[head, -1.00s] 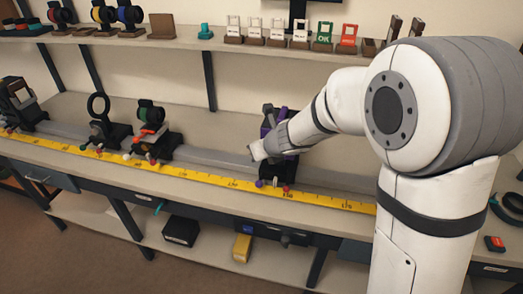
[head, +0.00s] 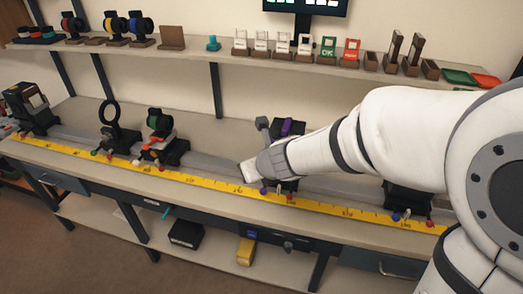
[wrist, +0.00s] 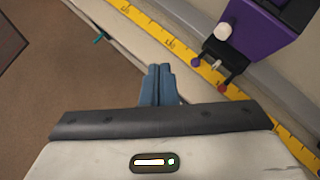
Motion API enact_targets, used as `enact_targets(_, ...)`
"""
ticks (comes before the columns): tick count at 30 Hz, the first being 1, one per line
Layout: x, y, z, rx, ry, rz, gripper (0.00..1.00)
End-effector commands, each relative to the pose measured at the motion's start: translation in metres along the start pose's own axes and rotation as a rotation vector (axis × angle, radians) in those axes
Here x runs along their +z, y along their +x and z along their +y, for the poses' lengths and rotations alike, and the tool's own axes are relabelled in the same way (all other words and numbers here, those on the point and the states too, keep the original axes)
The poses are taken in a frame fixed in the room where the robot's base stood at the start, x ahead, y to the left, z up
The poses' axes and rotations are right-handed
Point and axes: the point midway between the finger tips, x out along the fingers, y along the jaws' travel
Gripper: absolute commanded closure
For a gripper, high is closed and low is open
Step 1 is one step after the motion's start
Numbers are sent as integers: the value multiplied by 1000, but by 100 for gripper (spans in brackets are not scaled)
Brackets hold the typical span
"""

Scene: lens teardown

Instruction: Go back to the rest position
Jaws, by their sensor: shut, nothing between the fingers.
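My gripper (wrist: 159,84) shows at the bottom middle of the wrist view, with its two blue-grey fingers together and nothing between them. In the head view my gripper (head: 247,171) hangs over the workbench, in front of a purple and black holder on the rail. In the wrist view the purple holder (wrist: 248,35) stands to the upper right of the fingers, apart from them. My forearm covers much of that holder in the head view.
A yellow ruler (head: 205,181) runs along the bench, with a ring holder (head: 111,127) and a green-lens holder (head: 160,140) on the rail to the left. A shelf (head: 236,66) of cards and blocks is behind.

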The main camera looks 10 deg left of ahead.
Motion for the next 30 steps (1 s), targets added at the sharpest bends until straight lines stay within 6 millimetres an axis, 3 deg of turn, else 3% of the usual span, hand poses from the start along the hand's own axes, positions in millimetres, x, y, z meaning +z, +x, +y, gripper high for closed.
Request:
enact_targets(5,0,-4,0,2,-20,-3,100)
enact_targets(8,1,-15,-5,16,-147,-15,100)
enact_targets(14,-13,-69,-22,78,-796,-22,100)
enact_targets(17,-36,-100,-32,121,-1184,17,100)
enact_targets(24,-116,-175,-67,330,-2000,236,100)
enact_targets(30,-166,-221,-90,563,-2350,405,100)
